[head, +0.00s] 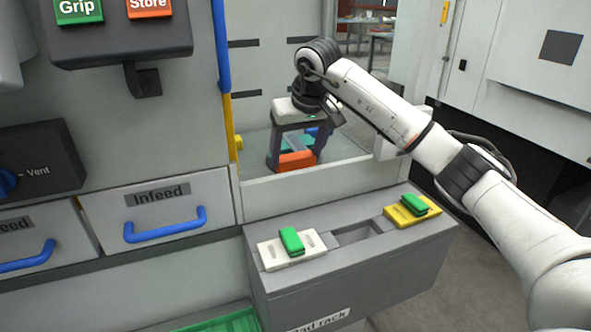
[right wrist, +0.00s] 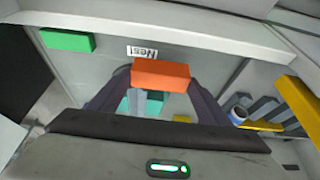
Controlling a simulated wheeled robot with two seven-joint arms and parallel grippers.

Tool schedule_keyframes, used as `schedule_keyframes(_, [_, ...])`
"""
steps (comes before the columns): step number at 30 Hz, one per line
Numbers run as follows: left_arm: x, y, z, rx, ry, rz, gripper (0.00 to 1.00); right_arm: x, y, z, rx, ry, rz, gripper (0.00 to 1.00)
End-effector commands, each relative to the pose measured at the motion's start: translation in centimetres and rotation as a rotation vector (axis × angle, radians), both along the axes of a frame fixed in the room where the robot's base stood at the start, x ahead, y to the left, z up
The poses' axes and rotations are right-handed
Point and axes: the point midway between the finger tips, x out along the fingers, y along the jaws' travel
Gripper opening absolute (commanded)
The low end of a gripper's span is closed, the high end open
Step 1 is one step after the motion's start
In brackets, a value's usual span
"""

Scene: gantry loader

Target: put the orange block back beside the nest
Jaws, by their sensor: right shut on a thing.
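The orange block (head: 296,161) is between the fingers of my right gripper (head: 298,152), inside the recessed bay behind the rack. The gripper is shut on it. In the right wrist view the orange block (right wrist: 160,75) shows between the fingertips, close to a label reading "Nest" (right wrist: 142,51) on the grey surface. Teal and grey parts (right wrist: 152,104) show below the block, between the fingers. The gap between block and surface cannot be judged. The nest itself is partly hidden by the gripper. My left gripper is not in view.
A green block (right wrist: 67,41) lies at upper left in the wrist view; a yellow rail (right wrist: 295,100) is at right. The grey pad rack (head: 350,275) in front holds a white pad (head: 275,257) and a yellow pad (head: 400,216), with an empty slot between.

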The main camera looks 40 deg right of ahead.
Motion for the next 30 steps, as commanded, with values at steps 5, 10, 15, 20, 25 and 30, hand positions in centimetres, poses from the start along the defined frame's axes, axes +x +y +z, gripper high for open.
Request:
schedule_keyframes(5, [0.0,0.0,-0.1,-0.001,-0.001,0.001,0.00,-0.1,0.0,-1.5,0.000,0.002,0.000,0.44])
schedule_keyframes(10, [0.0,0.0,-0.4,-0.002,0.000,0.002,0.00,-0.1,0.0,-3.9,0.000,0.002,0.000,0.44])
schedule_keyframes(15, [0.0,0.0,-0.4,-0.002,0.000,0.002,0.00,0.0,0.0,-4.1,0.000,-0.002,0.000,0.44])
schedule_keyframes(20, [0.0,0.1,-0.4,-0.001,0.001,0.003,0.00,0.0,0.0,-4.2,0.000,-0.001,0.000,0.44])
schedule_keyframes(25, [0.1,0.1,-0.4,-0.001,0.001,0.003,0.00,0.0,0.0,-4.5,0.000,-0.001,0.000,0.86])
schedule_keyframes(30, [0.2,0.1,-0.4,0.000,-0.002,0.003,0.00,0.0,0.0,-4.4,0.000,-0.001,0.000,0.90])
